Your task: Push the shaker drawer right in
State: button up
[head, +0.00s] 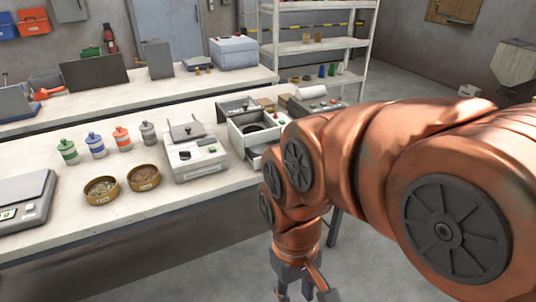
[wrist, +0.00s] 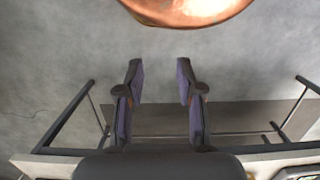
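A pale grey box-like unit with a drawer (head: 262,137) sticking out of its front stands on the bench, right of the middle, in the head view. I take this to be the shaker. A dark round shape shows inside the upper part. My copper arm hides its right side and part of its front. My gripper (head: 304,287) hangs low in front of the bench, apart from the drawer. In the wrist view my gripper (wrist: 159,82) is open and empty, with bare floor between its fingers. The drawer does not clearly show in the wrist view.
A white bench device (head: 194,160) stands just left of the shaker. Two bowls of pellets (head: 101,189) (head: 144,178), several coloured bottles (head: 96,146) and a scale (head: 22,200) stand further left. The bench's front edge lies between gripper and drawer. The floor in front is clear.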

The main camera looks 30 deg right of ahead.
jog(key=w+d+r+n, duration=0.1)
jog(key=w+d+r, duration=0.15)
jog(key=w, duration=0.75)
jog(key=w+d+r+p, duration=0.1)
jog(key=w+d+r, duration=0.15)
jog(key=w, duration=0.75)
jog(key=w+d+r+n, duration=0.1)
jog(key=w+r, duration=0.2)
jog(key=w, duration=0.7)
jog(key=shift+n+t, duration=0.5)
jog(key=shift+t, duration=0.4)
jog(key=w+d+f, duration=0.3)
jog(key=w+d, duration=0.2)
jog(key=w, duration=0.2)
jog(key=w+d+f+p, duration=0.1)
jog(key=w+d+f, duration=0.3)
jog(key=w+d, duration=0.2)
jog(key=w+d+f, duration=0.3)
jog(key=w+d, duration=0.2)
jog(key=w, duration=0.3)
jog(key=shift+d+f, duration=0.2)
jog(key=shift+d, duration=0.05)
jog(key=shift+f+p, duration=1)
jog(key=shift+f, duration=2.9)
grip_shut()
